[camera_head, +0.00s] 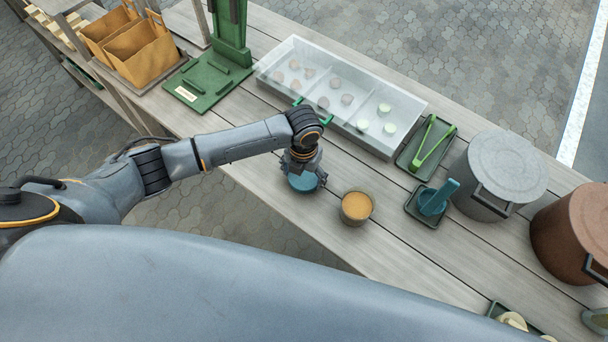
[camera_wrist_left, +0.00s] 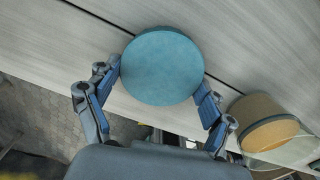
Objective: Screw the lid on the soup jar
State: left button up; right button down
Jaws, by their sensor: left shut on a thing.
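My left gripper (camera_head: 303,172) is shut on the round teal lid (camera_head: 303,183). In the left wrist view the lid (camera_wrist_left: 162,66) sits flat-face toward the camera between the two fingers. I cannot tell how far it is above the table. The soup jar (camera_head: 357,207) stands open and upright on the table just right of the lid, with orange-brown soup inside. The jar also shows at the right of the left wrist view (camera_wrist_left: 264,122), apart from the fingers. My right gripper is not in view.
A clear display case (camera_head: 345,95) stands behind my gripper. Green tongs on a tray (camera_head: 425,146), a teal scoop on a tray (camera_head: 432,200), a grey pot (camera_head: 498,172) and a brown pot (camera_head: 572,235) stand to the right. The planks (camera_head: 370,255) in front of the jar are clear.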

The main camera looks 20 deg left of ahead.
aim_at(303, 178)
pick_arm(q)
jog(key=shift+r, duration=0.45)
notch_tip(303, 178, up, 3)
jog(key=shift+s+f, duration=0.1)
jog(key=shift+f, duration=0.1)
jog(key=s+a+r+b, duration=0.2)
jog(key=s+r, duration=0.7)
jog(key=s, duration=0.4)
jog(key=shift+s+r, duration=0.2)
jog(key=shift+s, duration=0.1)
jog(key=shift+a, duration=0.1)
